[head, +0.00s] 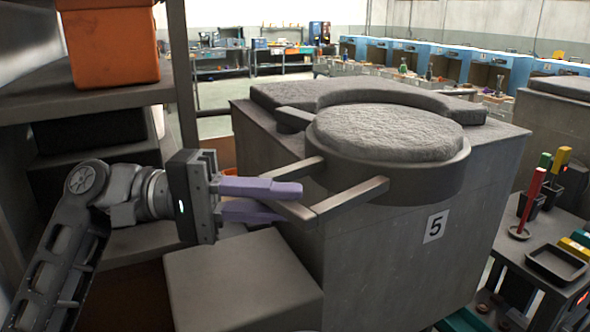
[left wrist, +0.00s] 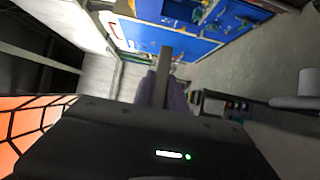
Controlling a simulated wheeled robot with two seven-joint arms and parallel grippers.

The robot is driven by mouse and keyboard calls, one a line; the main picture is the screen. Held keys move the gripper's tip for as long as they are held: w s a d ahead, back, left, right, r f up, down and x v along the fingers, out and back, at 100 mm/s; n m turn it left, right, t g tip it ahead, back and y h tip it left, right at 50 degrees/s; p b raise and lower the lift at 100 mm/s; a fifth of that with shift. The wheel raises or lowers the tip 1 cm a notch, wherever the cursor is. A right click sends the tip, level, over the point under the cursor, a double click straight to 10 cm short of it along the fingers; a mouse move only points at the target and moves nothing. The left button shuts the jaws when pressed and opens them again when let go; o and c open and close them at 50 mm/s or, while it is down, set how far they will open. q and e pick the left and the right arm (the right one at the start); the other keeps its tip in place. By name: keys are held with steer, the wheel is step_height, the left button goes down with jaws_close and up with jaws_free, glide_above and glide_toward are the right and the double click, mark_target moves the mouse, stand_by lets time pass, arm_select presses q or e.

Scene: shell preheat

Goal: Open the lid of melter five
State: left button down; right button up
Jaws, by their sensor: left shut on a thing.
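Melter five is a grey block (head: 400,262) with a "5" label on its front. Its round lid (head: 385,135), with a rough grey top and dark rim, lies about level on top, in front of a raised curved collar. A U-shaped bar handle (head: 348,196) sticks out from the lid toward the left and front. My left gripper (head: 293,201), with purple fingers, is shut on the handle's outer crossbar. In the left wrist view, the handle bar (left wrist: 165,66) shows between the purple fingers. The melter's opening is not visible. My right gripper is out of view.
A shelf with an orange bin (head: 110,45) stands close to my left arm. A lower grey block (head: 242,280) sits below the gripper. A dark cart (head: 545,235) with trays and coloured sticks stands at the right. Blue booths (head: 487,72) line the back.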

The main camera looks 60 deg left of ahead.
arm_select(q)
steer(key=shift+s+a, duration=0.1)
steer(key=shift+s, duration=0.05)
steer(key=c, duration=1.4)
jaws_free()
steer(key=shift+o, duration=0.2)
steer(key=shift+r, duration=0.15)
